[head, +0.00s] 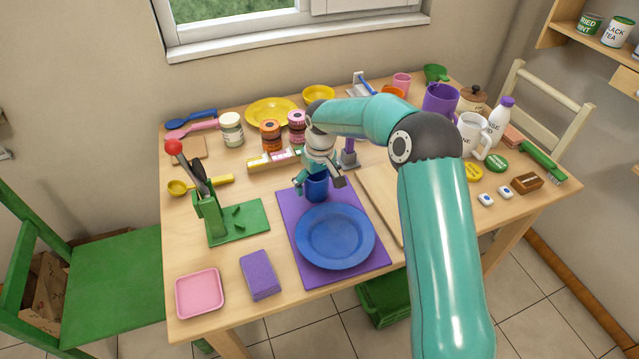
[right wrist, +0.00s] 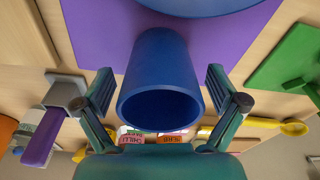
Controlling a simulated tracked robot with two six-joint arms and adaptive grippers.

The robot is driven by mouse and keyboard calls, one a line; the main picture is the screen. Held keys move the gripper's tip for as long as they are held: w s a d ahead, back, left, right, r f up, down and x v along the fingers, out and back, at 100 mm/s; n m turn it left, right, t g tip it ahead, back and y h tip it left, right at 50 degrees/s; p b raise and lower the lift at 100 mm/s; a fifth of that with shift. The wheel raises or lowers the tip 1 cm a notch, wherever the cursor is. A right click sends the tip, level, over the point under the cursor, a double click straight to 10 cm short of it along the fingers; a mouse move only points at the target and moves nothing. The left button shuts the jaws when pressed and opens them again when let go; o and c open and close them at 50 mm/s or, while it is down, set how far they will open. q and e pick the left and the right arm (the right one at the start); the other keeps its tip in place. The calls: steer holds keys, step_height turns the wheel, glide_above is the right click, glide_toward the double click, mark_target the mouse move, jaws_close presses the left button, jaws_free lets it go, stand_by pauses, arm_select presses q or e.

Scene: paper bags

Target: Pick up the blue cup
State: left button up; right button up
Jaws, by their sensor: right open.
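The blue cup (head: 316,188) stands on the purple mat (head: 292,207), just behind the blue plate (head: 335,237). My right gripper (head: 321,183) is at the cup, with its fingers on either side. In the right wrist view the blue cup (right wrist: 160,80) is between the two open fingers of my right gripper (right wrist: 160,92), with its open rim toward the camera. Gaps show between the cup and both fingers. The upper part of the cup is partly hidden by the gripper in the head view. My left gripper is not in view.
A purple-topped grey stand (head: 348,157) is close to the right of the gripper. A green lever press (head: 215,215) is to the left, and a cutting board (head: 383,195) lies right of the mat. Spice jars (head: 271,134) stand behind.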

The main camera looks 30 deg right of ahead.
steer(key=shift+f, duration=0.7)
steer(key=c, duration=1)
steer(key=shift+r, duration=0.15)
